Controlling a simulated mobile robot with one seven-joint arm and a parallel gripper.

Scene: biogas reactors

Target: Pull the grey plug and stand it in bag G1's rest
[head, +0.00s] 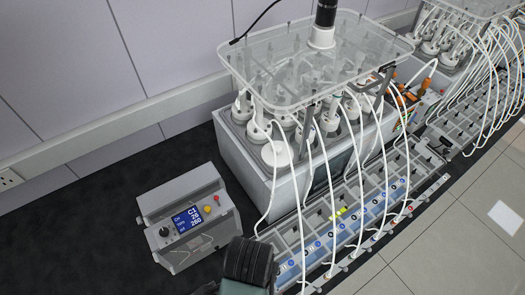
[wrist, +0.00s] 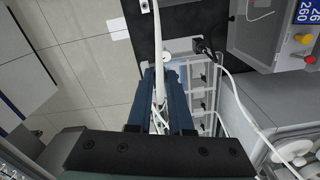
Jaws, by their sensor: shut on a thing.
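In the wrist view, the two blue fingers of my gripper (wrist: 165,75) are closed in around a narrow piece with a white tube (wrist: 157,35) running up from between them. I take this piece for the grey plug, but the fingers hide most of it. In the head view, my gripper's dark body (head: 248,265) shows at the bottom edge, and its fingertips cannot be made out. The grey rack of bag compartments (head: 345,215) lies right of it. Its near end also shows in the wrist view (wrist: 208,95). Bag G1's label is too small to read.
A dark connector (wrist: 200,46) on a white tube sits at the rack's end, close right of my fingers. A control box (head: 187,217) stands left of the rack. The reactor bath (head: 250,160) is behind, with several tubes arching over the rack. Open floor (head: 440,250) lies right.

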